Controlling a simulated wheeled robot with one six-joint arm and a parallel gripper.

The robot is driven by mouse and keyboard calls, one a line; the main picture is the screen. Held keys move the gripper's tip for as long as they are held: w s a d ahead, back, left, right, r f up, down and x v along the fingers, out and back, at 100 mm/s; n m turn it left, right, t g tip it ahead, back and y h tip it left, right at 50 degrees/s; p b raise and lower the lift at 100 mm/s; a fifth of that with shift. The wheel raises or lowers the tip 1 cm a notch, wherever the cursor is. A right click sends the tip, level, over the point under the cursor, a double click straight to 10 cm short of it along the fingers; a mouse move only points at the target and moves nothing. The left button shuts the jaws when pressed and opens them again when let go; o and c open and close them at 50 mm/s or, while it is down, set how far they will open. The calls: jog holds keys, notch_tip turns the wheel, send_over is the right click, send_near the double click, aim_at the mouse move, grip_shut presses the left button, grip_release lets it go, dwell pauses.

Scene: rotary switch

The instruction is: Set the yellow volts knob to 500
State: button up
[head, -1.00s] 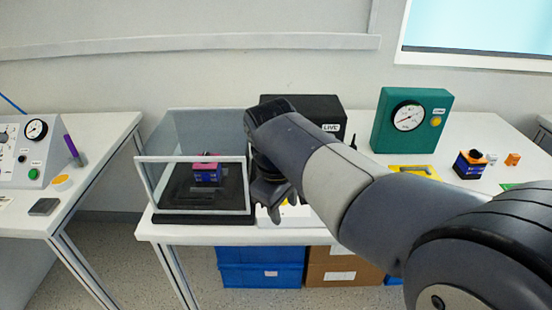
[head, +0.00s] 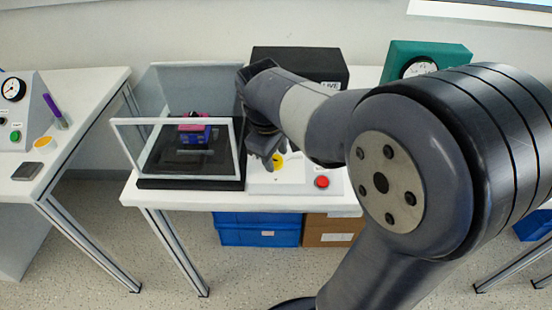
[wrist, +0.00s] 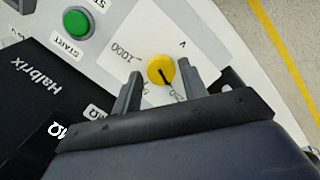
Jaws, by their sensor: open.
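The yellow knob (wrist: 161,69) sits on a white panel with a printed scale. "1000" and "V" are readable; another label is partly hidden by my gripper. Its dark pointer line slants toward the lower right in the wrist view, near that hidden label. My gripper (wrist: 158,82) is open, with one finger on each side of the knob's lower part; I cannot tell whether they touch it. In the head view the yellow knob (head: 278,161) shows beside my gripper (head: 267,160), above the white panel (head: 262,184).
A red button (head: 321,182) is on the same panel, right of the knob. A green START button (wrist: 78,22) and a black Halbrix device (wrist: 45,85) are near in the wrist view. A glass-walled case (head: 180,125) stands just left of my gripper.

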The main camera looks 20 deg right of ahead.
jog(key=shift+d+f, duration=0.1)
jog(key=shift+f, duration=0.45)
jog(key=c, duration=0.7)
jog(key=shift+m, duration=0.3)
jog(key=m+p, duration=0.1)
jog(key=m, duration=0.1)
jog(key=shift+r+m+p, duration=0.15)
jog(key=shift+m+p, duration=0.2)
jog(key=shift+m, duration=0.05)
jog(key=m+y+p, duration=0.1)
jog(key=m, duration=0.2)
jog(key=shift+m, duration=0.3)
jog(key=m+y+p, duration=0.1)
jog(key=m, duration=0.5)
jog(key=shift+m+t, duration=0.3)
